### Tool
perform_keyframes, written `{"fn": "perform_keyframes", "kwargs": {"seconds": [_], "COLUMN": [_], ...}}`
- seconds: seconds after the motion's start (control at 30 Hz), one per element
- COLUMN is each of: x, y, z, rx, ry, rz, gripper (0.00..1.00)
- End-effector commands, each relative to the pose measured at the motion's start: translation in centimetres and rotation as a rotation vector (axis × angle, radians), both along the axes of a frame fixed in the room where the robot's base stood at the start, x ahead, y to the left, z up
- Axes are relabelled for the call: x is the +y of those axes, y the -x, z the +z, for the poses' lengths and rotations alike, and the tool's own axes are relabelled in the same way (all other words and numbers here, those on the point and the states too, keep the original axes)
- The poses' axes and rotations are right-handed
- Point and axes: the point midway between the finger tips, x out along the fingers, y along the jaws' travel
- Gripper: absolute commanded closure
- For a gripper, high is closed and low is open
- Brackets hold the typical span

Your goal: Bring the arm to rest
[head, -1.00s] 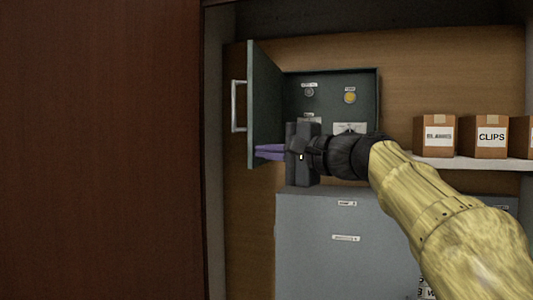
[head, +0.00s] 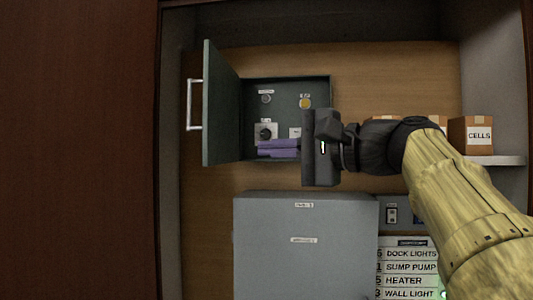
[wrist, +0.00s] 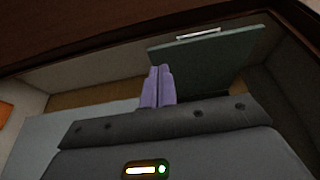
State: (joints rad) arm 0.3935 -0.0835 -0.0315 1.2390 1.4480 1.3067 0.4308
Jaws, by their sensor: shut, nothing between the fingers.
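My gripper (head: 278,147) is in the middle of the head view, with its purple fingers pointing left. The fingers are together and hold nothing. They appear in front of the lower part of the open dark green box (head: 318,92); how far off they are I cannot tell. In the wrist view my gripper (wrist: 158,86) shows its two purple fingers side by side, touching. The box door (head: 222,105) stands open to the left, with a pale handle (head: 194,105). The door also shows in the wrist view (wrist: 205,58), beyond the fingers.
Inside the box are a yellow button (head: 305,103) and a dark rotary knob (head: 265,133). A grey cabinet (head: 300,255) stands below. A label board (head: 408,268) is at the lower right. Cardboard boxes, one marked CELLS (head: 478,135), sit on a shelf (head: 495,160). A brown panel (head: 75,150) fills the left.

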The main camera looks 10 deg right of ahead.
Motion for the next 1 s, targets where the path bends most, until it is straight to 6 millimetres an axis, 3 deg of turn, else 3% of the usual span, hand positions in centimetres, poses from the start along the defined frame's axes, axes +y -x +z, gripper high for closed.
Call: {"fn": "perform_keyframes", "kwargs": {"seconds": [0.33,0.47,0.57,0.67,0.8,1.0], "x": [0.1,-0.2,-0.7,-1.3,-2.1,-2.8], "y": [-0.1,-1.2,-3.1,-5.2,-7.1,-6.8], "z": [-0.1,-1.8,-5.3,-10.6,-19.1,-31.4], "rx": [0.003,0.036,0.099,0.185,0.309,0.45], "ry": [0.0,0.015,0.053,0.124,0.265,0.532], "rz": [0.002,-0.022,-0.065,-0.119,-0.179,-0.201], "gripper": [1.0,1.0,1.0,1.0,1.0,1.0]}}
